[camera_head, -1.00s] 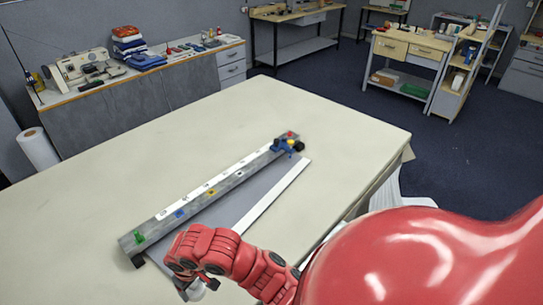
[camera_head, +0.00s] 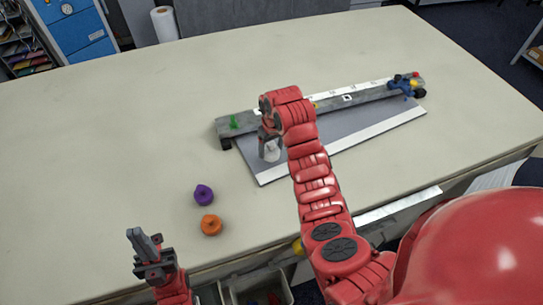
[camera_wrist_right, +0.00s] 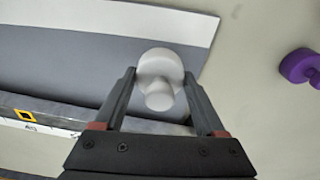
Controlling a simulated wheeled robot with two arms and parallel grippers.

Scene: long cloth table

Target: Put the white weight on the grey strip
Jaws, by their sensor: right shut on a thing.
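The white weight (camera_head: 271,152) is between the fingers of my right gripper (camera_head: 269,143), which is shut on it over the left end of the flat grey strip (camera_head: 335,128). The right wrist view shows the weight (camera_wrist_right: 158,78) between the fingertips (camera_wrist_right: 158,80), with the grey surface (camera_wrist_right: 90,65) behind it. I cannot tell whether the weight touches the strip. The strip has a white border and lies beside a raised grey rail. My left gripper (camera_head: 146,242) is empty at the lower left; its finger gap is unclear.
The raised rail (camera_head: 300,108) carries coloured markers and a blue piece (camera_head: 402,84) at its far end. A purple weight (camera_head: 203,194) and an orange weight (camera_head: 211,225) stand left of the strip. The purple one also shows in the wrist view (camera_wrist_right: 299,66). The left tabletop is clear.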

